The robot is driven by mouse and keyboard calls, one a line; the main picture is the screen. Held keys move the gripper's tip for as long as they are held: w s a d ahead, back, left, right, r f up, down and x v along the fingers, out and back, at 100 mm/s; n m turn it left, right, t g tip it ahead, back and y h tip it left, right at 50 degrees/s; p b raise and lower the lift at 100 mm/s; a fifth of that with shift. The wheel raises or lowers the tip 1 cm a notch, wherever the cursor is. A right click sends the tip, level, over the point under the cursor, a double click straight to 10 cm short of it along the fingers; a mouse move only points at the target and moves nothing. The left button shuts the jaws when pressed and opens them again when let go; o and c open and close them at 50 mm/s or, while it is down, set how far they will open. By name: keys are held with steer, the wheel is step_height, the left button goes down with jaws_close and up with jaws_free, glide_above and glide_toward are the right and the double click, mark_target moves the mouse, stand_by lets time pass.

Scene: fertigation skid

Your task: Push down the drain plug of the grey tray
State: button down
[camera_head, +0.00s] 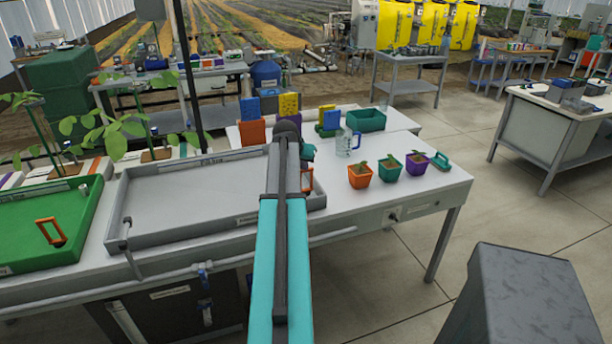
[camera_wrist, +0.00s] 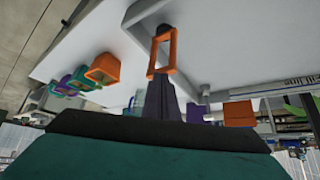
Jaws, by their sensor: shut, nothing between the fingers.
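The grey tray (camera_head: 185,190) lies on the white bench left of my arm in the head view; part of it shows in the wrist view (camera_wrist: 215,60). Its drain plug has an orange loop handle, partly visible just right of my arm (camera_head: 310,179). In the wrist view the orange handle (camera_wrist: 174,50) stands ahead of my gripper (camera_wrist: 160,84), with a dark end at its far side. My gripper is shut and empty, its dark fingertips close to the handle's near end. Contact cannot be told.
A green tray (camera_head: 18,215) with another orange handle (camera_head: 43,231) is at the left. Orange (camera_head: 360,180), green (camera_head: 388,174) and purple (camera_head: 416,167) pots and a clear jug (camera_head: 345,145) stand right of my arm. The bench's front right is clear.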

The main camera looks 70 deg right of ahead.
steer(key=shift+d+f, duration=0.45)
steer(key=shift+f, duration=0.1)
